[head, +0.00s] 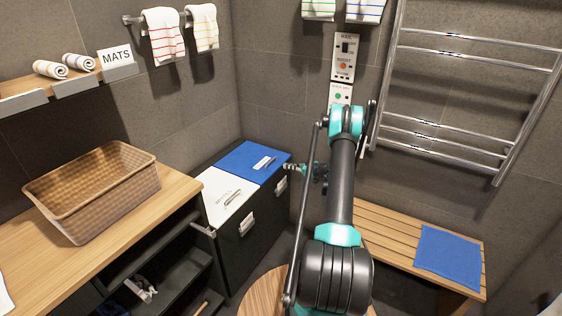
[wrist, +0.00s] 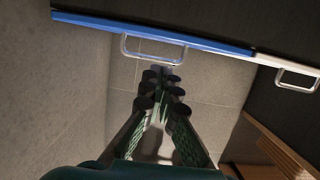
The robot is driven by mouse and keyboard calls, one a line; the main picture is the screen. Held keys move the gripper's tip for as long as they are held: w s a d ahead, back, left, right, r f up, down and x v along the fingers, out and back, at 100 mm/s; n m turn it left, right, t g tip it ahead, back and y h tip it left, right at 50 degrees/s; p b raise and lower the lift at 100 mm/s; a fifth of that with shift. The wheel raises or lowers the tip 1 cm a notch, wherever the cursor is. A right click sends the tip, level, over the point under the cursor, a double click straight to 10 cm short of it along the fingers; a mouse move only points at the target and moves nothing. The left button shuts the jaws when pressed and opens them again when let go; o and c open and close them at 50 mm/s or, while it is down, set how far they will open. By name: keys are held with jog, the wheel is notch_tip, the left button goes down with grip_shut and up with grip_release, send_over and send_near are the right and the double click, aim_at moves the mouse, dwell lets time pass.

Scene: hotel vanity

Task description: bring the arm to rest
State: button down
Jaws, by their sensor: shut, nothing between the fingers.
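My gripper (head: 289,166) is out in front of the dark cabinet, beside the right edge of the blue lid (head: 252,161). It is mostly hidden behind my own arm in the head view. In the wrist view my gripper (wrist: 161,74) has its fingers together with nothing held, pointing toward grey tiles. The blue lid's edge (wrist: 190,34) and its metal handle (wrist: 153,59) lie just beyond the fingertips in that picture. Whether the fingers touch the handle I cannot tell.
A white lid (head: 226,197) adjoins the blue one. A wicker basket (head: 95,190) stands on the wooden counter (head: 60,262). A slatted bench (head: 388,240) with a blue towel (head: 449,256) is at right, below a chrome towel rack (head: 470,88). A wall panel (head: 345,58) is behind my arm.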

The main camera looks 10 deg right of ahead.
jog(key=s+a+r+m+g+h, duration=0.45)
jog(key=s+a+r, duration=0.85)
jog(key=s+r, duration=0.45)
jog(key=s+r+m+g+h, duration=0.1)
jog(key=s+m+h, duration=0.3)
jog(key=s, duration=2.7)
jog(key=shift+s+d+g+h, duration=0.15)
jog(key=shift+s+g+h, duration=0.3)
jog(key=shift+h, duration=0.7)
jog(key=shift+w, duration=0.1)
